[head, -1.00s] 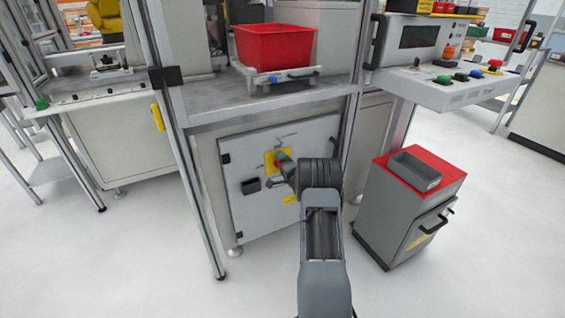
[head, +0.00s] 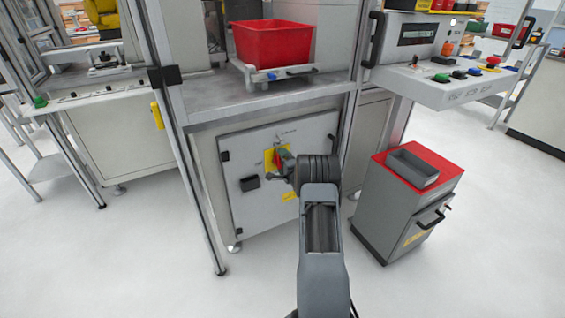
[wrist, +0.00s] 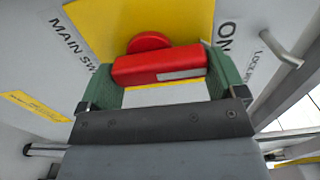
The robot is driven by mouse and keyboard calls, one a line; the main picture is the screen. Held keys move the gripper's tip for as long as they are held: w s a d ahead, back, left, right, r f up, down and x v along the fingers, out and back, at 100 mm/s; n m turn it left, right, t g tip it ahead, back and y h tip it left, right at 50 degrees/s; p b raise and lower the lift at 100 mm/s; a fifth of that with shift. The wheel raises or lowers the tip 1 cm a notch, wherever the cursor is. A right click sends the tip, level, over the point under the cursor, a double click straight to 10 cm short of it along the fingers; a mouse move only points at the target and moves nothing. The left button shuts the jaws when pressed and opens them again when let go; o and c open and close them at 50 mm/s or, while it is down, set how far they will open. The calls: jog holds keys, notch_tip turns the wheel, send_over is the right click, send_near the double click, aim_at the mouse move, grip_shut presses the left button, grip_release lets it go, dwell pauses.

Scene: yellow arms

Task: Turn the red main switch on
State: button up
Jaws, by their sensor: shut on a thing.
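The red main switch (wrist: 160,65) is a bar handle on a round red hub, mounted on a yellow plate (wrist: 105,22). A white stripe marks the handle's right half in the wrist view, on the side where the lettering "ON" is printed. My gripper (wrist: 160,62) has its green fingers on both ends of the handle and is shut on it. In the head view the switch (head: 276,158) shows red on the cabinet door, and my gripper (head: 283,163) reaches it from the right. My wrist hides part of the plate.
The pale cabinet door (head: 250,208) has a black latch (head: 249,183). A red bin (head: 275,42) stands on the bench above. A grey cart (head: 400,215) with a red top stands right of my arm. A display (head: 417,33) at the upper right shows lit text.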

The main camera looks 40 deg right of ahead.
jog(key=o, duration=0.6)
jog(key=shift+o, duration=0.2)
jog(key=s+a+p, duration=0.2)
jog(key=s, duration=1.1)
jog(key=shift+s, duration=0.35)
jog(key=shift+d, duration=0.1)
